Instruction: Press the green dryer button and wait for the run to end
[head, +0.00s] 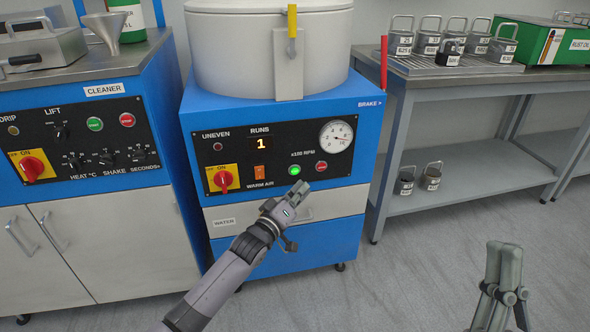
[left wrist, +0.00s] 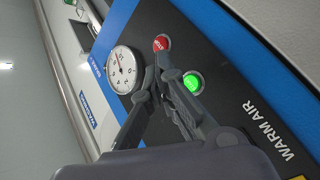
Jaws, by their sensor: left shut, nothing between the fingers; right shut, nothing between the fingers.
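The dryer (head: 195,110) is a blue cabinet with a closed pale drum (head: 270,45) on top. Its black panel carries a green button (head: 294,170), brightly lit; the button also glows in the left wrist view (left wrist: 193,82). The RUNS display (head: 261,143) reads 1. A round RPM dial (head: 337,136) sits at the panel's right. My left gripper (head: 303,187) is shut and empty, its tips just below the green button in the head view. In the left wrist view its tips (left wrist: 163,68) overlap the panel; contact cannot be told. My right gripper (head: 503,248) is shut and empty, over the floor.
A red button (head: 321,166) is right of the green one. A red-yellow ON switch (head: 223,179) and an orange WARM AIR switch (head: 259,172) are at left. A red brake lever (head: 384,62) stands at the dryer's right corner. The cleaner cabinet (head: 110,225) is at left.

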